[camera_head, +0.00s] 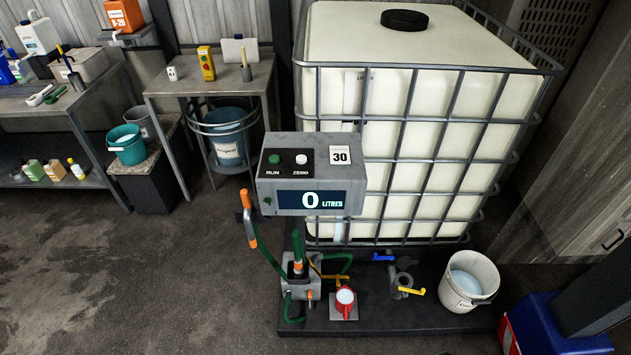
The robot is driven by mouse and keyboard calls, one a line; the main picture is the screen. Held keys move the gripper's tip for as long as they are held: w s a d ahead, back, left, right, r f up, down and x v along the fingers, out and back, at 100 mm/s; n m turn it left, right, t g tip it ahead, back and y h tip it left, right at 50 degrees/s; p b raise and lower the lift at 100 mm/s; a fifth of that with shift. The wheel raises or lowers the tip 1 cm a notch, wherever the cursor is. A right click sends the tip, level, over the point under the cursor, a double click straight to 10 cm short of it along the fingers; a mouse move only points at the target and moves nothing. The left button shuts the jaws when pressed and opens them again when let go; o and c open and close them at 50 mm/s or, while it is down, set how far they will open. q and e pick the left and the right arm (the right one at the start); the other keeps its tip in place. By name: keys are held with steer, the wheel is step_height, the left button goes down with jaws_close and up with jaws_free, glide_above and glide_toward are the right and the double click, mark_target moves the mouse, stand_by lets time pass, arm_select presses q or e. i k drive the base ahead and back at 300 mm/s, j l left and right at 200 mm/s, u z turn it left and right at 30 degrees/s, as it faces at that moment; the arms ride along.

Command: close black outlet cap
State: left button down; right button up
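The large white tank (400,120) in a grey metal cage stands on a black platform (440,318). At its foot is a grey outlet fitting (403,281) with a yellow lever (411,291). A dark piece (391,272) sits beside this fitting; it is too small to tell whether it is the black outlet cap or how it is set. A round black lid (404,20) is on top of the tank. Neither of my grippers shows in the head view.
A grey display box (311,174) reading 0 litres stands before the tank. A white bucket (467,281) stands right of the outlet. Floor at left is clear.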

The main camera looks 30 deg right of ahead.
mark_target(404, 262)
steer(key=z, duration=1.95)
